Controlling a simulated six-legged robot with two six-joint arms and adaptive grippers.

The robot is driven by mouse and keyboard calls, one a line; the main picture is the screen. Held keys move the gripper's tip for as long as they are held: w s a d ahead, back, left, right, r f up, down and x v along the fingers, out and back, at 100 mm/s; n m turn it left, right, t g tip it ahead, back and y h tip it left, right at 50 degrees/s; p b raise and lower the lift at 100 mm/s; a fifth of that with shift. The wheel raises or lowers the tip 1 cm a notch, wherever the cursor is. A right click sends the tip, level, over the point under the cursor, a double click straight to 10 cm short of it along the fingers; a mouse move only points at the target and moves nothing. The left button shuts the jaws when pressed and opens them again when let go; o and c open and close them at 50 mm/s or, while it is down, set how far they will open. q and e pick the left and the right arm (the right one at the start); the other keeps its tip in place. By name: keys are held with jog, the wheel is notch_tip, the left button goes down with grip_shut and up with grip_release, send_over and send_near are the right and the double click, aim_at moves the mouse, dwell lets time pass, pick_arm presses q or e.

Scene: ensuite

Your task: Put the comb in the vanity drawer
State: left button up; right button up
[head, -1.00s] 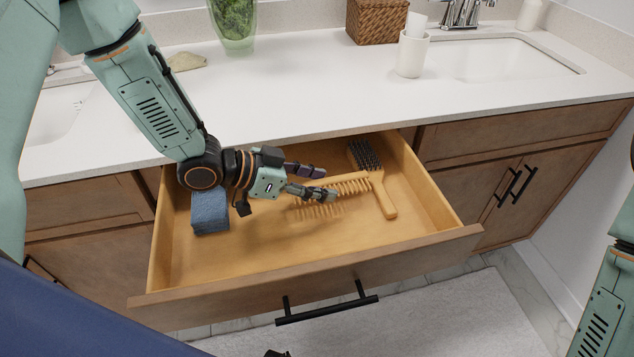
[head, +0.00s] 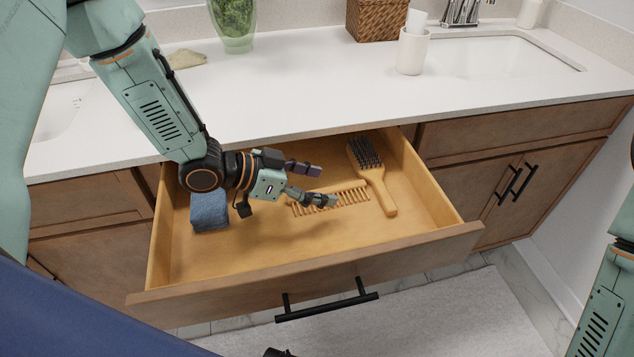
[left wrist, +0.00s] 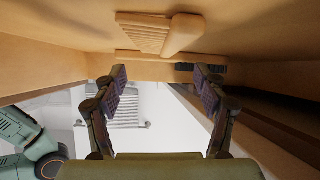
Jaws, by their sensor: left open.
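The vanity drawer (head: 225,300) is pulled open below the counter. The wooden comb (head: 346,196) lies on the drawer floor, left of the hairbrush; its left part is partly hidden behind my left gripper. My left gripper (head: 325,186) is open and empty, low inside the drawer, with its fingers pointing right over the comb's area. In the left wrist view the comb (left wrist: 142,34) shows beside the brush handle, apart from the open left gripper (left wrist: 160,85). My right gripper is out of view; only part of my right arm shows at the right edge.
A wooden hairbrush (head: 378,180) lies right of the comb, and a blue block (head: 209,212) sits at the drawer's left. The drawer's front floor is clear. A white cup (head: 412,52), wicker box (head: 377,20) and plant vase (head: 234,25) stand on the counter above.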

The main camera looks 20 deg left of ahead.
pick_arm(q)
jog(key=shift+r, duration=0.15)
jog(key=shift+s+a+r+p, duration=0.15)
jog(key=shift+r+p, duration=0.25)
jog(key=shift+r, duration=0.35)
jog(key=p+v, duration=0.7)
jog(key=v, duration=0.4)
jog(key=shift+a, duration=0.2)
jog(key=shift+s, duration=0.15)
jog(key=shift+r, duration=0.1)
